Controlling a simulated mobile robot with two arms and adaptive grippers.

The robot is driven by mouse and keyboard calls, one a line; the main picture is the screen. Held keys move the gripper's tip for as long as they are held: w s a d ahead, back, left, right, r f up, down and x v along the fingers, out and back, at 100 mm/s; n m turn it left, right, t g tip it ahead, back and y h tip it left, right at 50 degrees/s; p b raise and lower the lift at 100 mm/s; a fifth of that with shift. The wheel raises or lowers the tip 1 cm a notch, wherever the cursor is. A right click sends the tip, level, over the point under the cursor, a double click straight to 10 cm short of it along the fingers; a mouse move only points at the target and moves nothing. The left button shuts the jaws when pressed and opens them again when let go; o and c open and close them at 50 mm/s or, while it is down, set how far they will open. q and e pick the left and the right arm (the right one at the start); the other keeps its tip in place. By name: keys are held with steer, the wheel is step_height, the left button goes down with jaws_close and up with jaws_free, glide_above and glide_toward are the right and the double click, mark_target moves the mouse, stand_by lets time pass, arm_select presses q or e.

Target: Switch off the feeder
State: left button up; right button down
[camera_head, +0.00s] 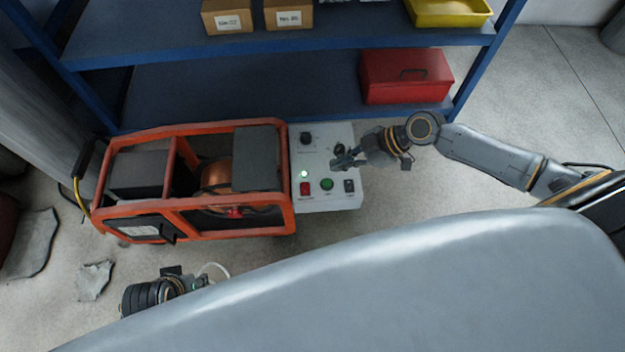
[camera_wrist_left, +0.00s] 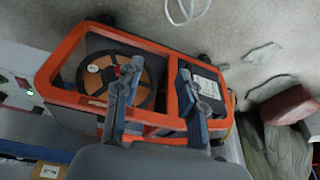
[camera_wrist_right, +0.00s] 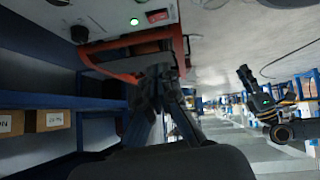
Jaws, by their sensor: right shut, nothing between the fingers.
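The feeder (camera_head: 290,215) is an orange-framed machine on the floor, with a spool inside and a pale control panel (camera_head: 322,201) at its right end. The panel has a red switch (camera_head: 306,188), a lit lamp (camera_head: 304,174), a green button (camera_head: 326,184), a small dark switch (camera_head: 349,186) and dark knobs. My right gripper (camera_head: 338,164) is shut and empty over the panel, right of the lamp; contact cannot be told. The right wrist view shows the red switch (camera_wrist_right: 158,16) and lit lamp (camera_wrist_right: 134,21). My left gripper (camera_wrist_left: 158,75) is open and empty by the feeder frame.
A blue shelf (camera_head: 240,90) stands behind the feeder, holding cardboard boxes (camera_head: 228,22), a yellow tray (camera_head: 450,22) and a red toolbox (camera_head: 405,77). A grey column stands at the left. Flat grey scraps (camera_head: 94,280) lie on the floor at lower left. Floor right of the panel is clear.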

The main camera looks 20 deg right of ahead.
arm_select(q)
steer(key=shift+s+a+f+g, duration=0.15)
steer(key=shift+s+f+g, duration=0.15)
steer(key=shift+s+f, duration=0.3)
arm_select(e)
steer(key=shift+w+d+f, duration=0.1)
steer(key=shift+f, duration=0.05)
steer(key=b, duration=0.1)
glide_above(301, 185)
steer(key=s+d, duration=0.2)
steer(key=d, duration=0.1)
steer(key=f, duration=0.6)
steer(key=shift+w+a+f, duration=0.2)
steer(key=shift+f, duration=0.2)
steer(key=f+b, duration=0.1)
steer(key=f, duration=0.2)
steer(key=shift+w+f, duration=0.1)
steer(key=shift+w, duration=0.1)
arm_select(q)
steer(key=v, duration=0.9)
steer(key=shift+w+b, duration=0.3)
steer(key=shift+w, duration=0.05)
arm_select(e)
steer(key=shift+f, duration=0.5)
